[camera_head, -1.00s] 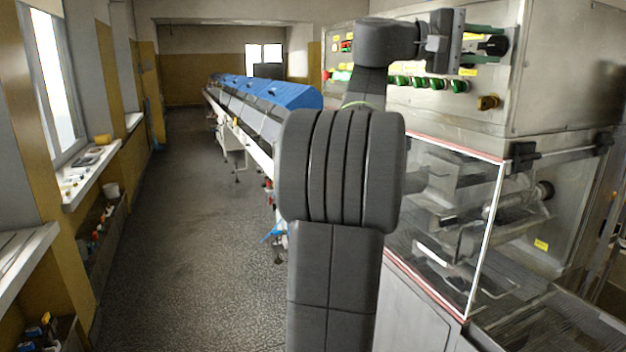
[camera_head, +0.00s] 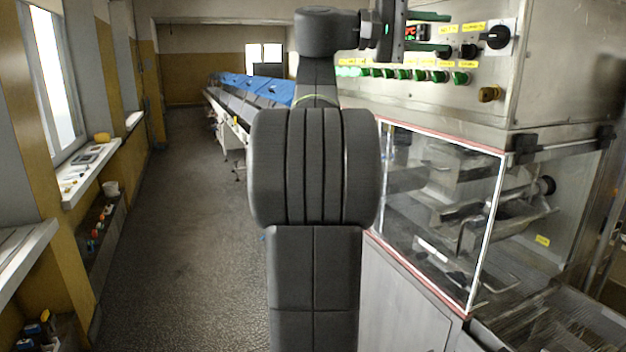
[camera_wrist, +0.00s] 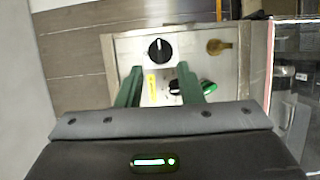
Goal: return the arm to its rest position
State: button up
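My gripper (camera_head: 446,32) is at the upper middle of the head view, at the end of my raised arm. Its two green fingers point right, toward the control panel (camera_head: 508,75). In the wrist view the fingers of my gripper (camera_wrist: 159,78) are spread well apart with nothing held between them. The panel's black rotary knob (camera_wrist: 159,50) and a yellow label show beyond and between them. The fingers look clear of the panel, though the exact gap is hard to judge.
A machine with a clear guard (camera_head: 440,210) stands right of my arm, below the panel. A long conveyor with blue covers (camera_head: 255,87) runs into the back. The floor aisle (camera_head: 190,220) to the left is clear, beside a windowsill (camera_head: 90,178).

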aim_at(492, 37)
jog(key=d+p, duration=0.1)
jog(key=d, duration=0.9)
jog(key=shift+d+f, duration=0.1)
jog(key=shift+d, duration=0.05)
jog(key=shift+n+h, duration=0.3)
jog(key=shift+n, duration=0.5)
jog(key=shift+n+h, duration=0.4)
jog(key=shift+n, duration=0.8)
jog(key=n+t, duration=0.1)
jog(key=n, duration=0.1)
jog(key=shift+n+h+b, duration=0.3)
jog(key=shift+h+b, duration=0.1)
jog(key=n+t, duration=0.1)
jog(key=n, duration=0.1)
jog(key=n+t, duration=0.1)
jog(key=n, duration=0.1)
jog(key=n+h, duration=0.1)
jog(key=n, duration=0.1)
jog(key=shift+w+r+n+t, duration=0.1)
jog(key=shift+r+n+t, duration=0.2)
jog(key=shift+r+t, duration=0.1)
jog(key=shift+a, duration=0.2)
